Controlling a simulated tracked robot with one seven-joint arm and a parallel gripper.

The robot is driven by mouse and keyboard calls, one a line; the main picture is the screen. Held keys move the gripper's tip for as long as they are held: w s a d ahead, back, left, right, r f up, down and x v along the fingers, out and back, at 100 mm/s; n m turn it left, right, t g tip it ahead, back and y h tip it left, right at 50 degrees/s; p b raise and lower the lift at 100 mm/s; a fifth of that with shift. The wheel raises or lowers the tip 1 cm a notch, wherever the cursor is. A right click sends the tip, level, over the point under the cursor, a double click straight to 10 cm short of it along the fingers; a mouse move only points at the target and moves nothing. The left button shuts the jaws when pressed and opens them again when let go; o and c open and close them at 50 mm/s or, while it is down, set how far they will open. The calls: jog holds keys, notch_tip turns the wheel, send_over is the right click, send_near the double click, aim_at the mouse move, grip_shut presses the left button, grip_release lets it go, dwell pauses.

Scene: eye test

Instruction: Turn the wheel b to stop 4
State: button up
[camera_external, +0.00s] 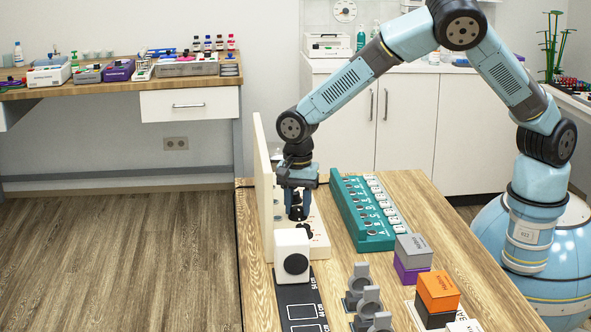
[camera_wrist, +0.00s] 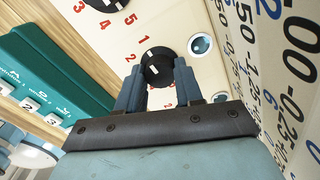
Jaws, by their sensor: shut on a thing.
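A pale panel (camera_wrist: 180,22) carries black wheels with red digits printed around them. My gripper (camera_wrist: 158,88) is shut on one black wheel (camera_wrist: 157,66), with a finger on either side of it. This wheel has a short white mark on its face; red digits show beside it, but which one the mark meets I cannot tell. A second black wheel (camera_wrist: 104,4) is cut by the top edge. I see no letter to tell which wheel is b. In the external view my gripper (camera_external: 297,216) points down at the panel (camera_external: 319,238) beside the upright board.
A teal block with several switches (camera_external: 372,235) stands right of my gripper. A white box with a black disc (camera_external: 283,243) stands close in front. Grey stands (camera_external: 360,275), a purple-and-grey box (camera_external: 412,262) and an orange box (camera_external: 438,290) are nearer. An upright board (camera_external: 263,180) rises at left.

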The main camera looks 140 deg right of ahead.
jog(key=n, duration=0.3)
jog(key=shift+n, duration=0.4)
jog(key=n, duration=0.3)
jog(key=shift+n, duration=0.3)
jog(key=n, duration=0.3)
jog(key=shift+n, duration=0.3)
jog(key=n, duration=0.4)
jog(key=shift+d+r+n, duration=0.1)
jog(key=shift+n, duration=0.2)
jog(key=n, duration=1)
jog(key=shift+w+n, duration=0.1)
jog(key=shift+n, duration=0.2)
jog(key=o, duration=1)
jog(key=shift+o, duration=0.2)
